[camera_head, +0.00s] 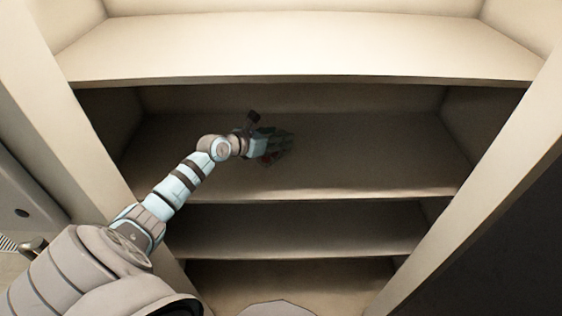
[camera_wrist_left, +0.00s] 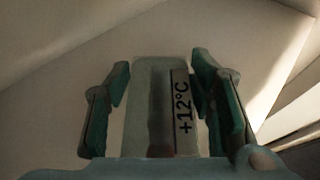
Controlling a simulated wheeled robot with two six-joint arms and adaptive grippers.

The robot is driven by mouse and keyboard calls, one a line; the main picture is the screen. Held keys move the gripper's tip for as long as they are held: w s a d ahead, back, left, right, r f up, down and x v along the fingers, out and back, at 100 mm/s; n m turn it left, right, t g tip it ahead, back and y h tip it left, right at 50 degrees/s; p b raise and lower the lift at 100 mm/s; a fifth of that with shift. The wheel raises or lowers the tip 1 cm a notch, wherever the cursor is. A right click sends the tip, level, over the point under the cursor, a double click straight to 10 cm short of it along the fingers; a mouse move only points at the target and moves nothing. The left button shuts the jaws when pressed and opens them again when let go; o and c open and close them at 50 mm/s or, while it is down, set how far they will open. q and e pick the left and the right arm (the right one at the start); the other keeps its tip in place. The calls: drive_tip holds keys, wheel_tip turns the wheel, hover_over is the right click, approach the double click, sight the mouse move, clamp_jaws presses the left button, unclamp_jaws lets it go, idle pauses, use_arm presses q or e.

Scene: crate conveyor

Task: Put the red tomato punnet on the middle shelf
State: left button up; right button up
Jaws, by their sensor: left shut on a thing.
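My left gripper (camera_head: 284,142) reaches into the dark bay of the shelf unit, under the top board and over the shelf below it (camera_head: 380,165). I cannot tell whether the punnet touches the shelf. My right gripper is not in view.
A bright top board (camera_head: 300,48) hangs above my arm. Upright side panels (camera_head: 490,190) bound the bay on both sides. Lower shelves (camera_head: 300,232) lie beneath. The shelf around my left gripper looks bare.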

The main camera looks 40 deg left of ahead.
sight(277, 154)
use_arm(q)
wheel_tip(277, 154, down, 8)
drive_tip(key=b, duration=0.5)
drive_tip(key=shift+r, duration=0.25)
drive_tip(key=shift+s+r, duration=0.1)
drive_tip(key=shift+r, duration=0.25)
drive_tip(key=shift+c, duration=0.6)
drive_tip(key=shift+f, duration=0.2)
drive_tip(key=o, duration=1.3)
drive_tip(key=shift+r, duration=0.1)
drive_tip(key=shift+c, duration=0.2)
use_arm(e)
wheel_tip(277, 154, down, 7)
